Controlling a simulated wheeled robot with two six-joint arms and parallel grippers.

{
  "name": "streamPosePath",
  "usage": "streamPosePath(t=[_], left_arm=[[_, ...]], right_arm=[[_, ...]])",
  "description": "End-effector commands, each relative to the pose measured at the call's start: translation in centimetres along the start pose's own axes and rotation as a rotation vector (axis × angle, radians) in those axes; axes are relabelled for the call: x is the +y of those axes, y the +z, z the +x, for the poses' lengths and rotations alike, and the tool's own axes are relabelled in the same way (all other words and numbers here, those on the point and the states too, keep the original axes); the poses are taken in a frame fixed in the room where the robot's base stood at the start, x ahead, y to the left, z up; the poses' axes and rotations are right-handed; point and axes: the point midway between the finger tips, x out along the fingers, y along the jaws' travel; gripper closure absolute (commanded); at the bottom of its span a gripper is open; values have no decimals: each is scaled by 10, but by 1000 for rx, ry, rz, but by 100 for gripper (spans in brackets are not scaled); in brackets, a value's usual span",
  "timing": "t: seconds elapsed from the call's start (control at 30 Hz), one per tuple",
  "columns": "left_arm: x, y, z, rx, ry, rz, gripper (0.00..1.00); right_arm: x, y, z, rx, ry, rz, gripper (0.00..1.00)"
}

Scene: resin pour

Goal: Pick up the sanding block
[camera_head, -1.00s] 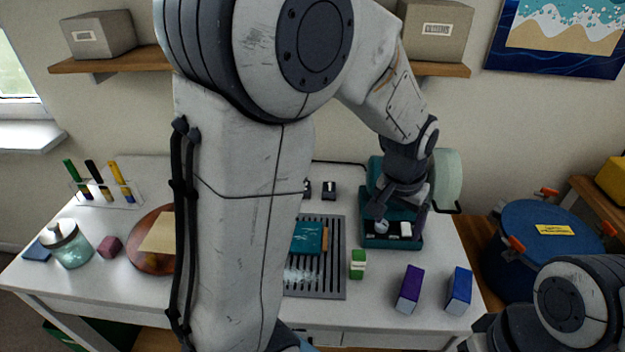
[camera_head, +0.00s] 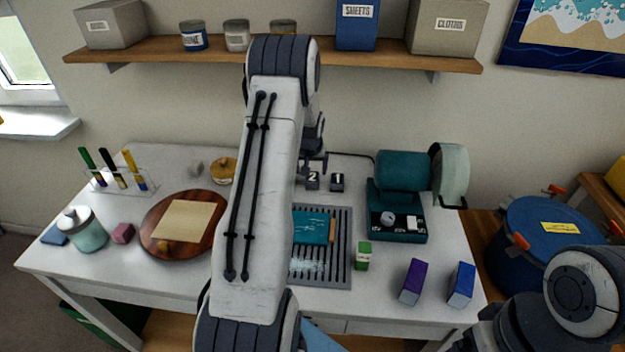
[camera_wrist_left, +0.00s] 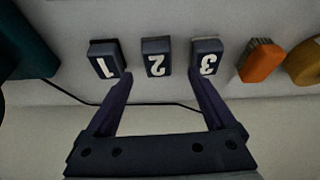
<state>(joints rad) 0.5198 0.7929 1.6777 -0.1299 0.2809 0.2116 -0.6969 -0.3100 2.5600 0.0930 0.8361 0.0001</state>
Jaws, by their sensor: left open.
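My left gripper (camera_head: 315,160) is at the back of the table, near the numbered dark blocks. In the left wrist view, its open, empty fingers (camera_wrist_left: 160,82) point toward the block marked 2 (camera_wrist_left: 155,55). Block 1 (camera_wrist_left: 105,58) and block 3 (camera_wrist_left: 206,56) stand on either side of it. My right gripper is not visible.
A teal machine (camera_head: 402,172) stands on the right of the white table. A grey slotted tray (camera_head: 340,270), green, purple (camera_head: 413,282) and blue boxes are in front. A round wooden board (camera_head: 160,245) and a jar (camera_head: 85,235) are left. A shelf (camera_head: 350,55) is above.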

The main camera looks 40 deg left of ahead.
Motion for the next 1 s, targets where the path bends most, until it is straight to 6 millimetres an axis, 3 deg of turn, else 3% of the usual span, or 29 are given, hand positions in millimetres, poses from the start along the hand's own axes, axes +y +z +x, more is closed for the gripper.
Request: streamPosePath(t=[0.23,0.4,0.7,0.93,1.0], left_arm=[[4,-3,26,-4,0,2,11],[3,-2,46,-2,0,-1,11],[3,-2,50,0,0,0,11],[3,-2,50,-1,0,0,99],[3,-2,50,0,0,0,100]], right_arm=[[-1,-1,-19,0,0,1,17],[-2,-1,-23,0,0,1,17],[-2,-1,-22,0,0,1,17],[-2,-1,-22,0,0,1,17],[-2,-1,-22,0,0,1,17]])
